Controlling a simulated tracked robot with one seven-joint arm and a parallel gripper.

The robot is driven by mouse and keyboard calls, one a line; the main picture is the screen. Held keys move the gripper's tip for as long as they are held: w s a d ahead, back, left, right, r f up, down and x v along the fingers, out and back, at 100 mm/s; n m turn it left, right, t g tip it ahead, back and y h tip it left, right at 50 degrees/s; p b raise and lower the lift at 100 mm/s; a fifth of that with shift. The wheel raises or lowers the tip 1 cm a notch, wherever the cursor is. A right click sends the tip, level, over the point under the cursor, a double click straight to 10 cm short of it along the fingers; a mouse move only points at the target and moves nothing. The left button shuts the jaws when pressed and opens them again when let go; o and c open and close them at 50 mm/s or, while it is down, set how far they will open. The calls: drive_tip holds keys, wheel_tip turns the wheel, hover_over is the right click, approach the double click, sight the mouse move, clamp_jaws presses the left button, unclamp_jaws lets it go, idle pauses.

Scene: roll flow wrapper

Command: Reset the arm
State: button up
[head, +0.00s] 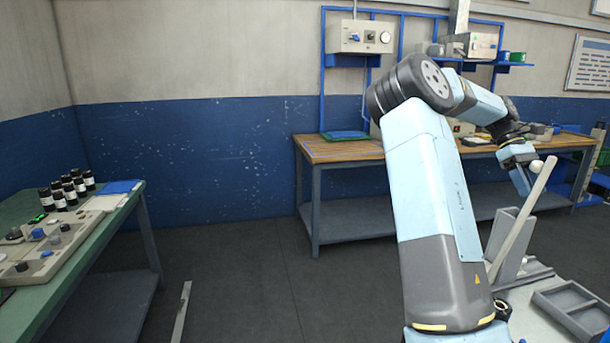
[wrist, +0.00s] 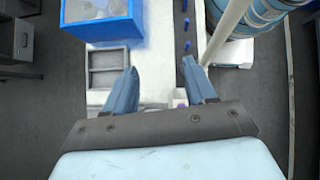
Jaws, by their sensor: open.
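My arm rises through the right half of the head view, bends at the top and slopes down to the right. My gripper (head: 522,180) hangs at its end, in front of the workbench and above a pale machine deck. In the wrist view my gripper (wrist: 163,82) shows two blue fingers spread apart with nothing between them. Below it lies the pale machine deck (wrist: 155,75) with a grey divided tray (wrist: 108,60). The tray (head: 580,305) also shows at the lower right of the head view.
A wooden workbench (head: 340,152) is behind. A green table (head: 75,255) with dark bottles and a control panel stands left. Open floor lies between.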

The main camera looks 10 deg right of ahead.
drive_tip(key=s+a+r+m+t+y, duration=0.1)
drive_tip(key=s+a+t, duration=0.25)
drive_tip(key=a, duration=0.85)
drive_tip(key=s+a+r+t+y, duration=0.15)
drive_tip(key=a+t, duration=0.35)
drive_tip(key=a, duration=0.7)
drive_tip(key=s+a+t, duration=0.2)
drive_tip(key=s+a, duration=0.4)
drive_tip(key=a, duration=0.3)
drive_tip(key=s+a+m+t+h, duration=0.1)
drive_tip(key=s+a+t, duration=0.2)
drive_tip(key=s+a, duration=0.4)
drive_tip(key=shift+a+m, duration=0.3)
drive_tip(key=shift+a, duration=0.75)
drive_tip(key=shift+f, duration=0.1)
drive_tip(key=shift+c, duration=1.2)
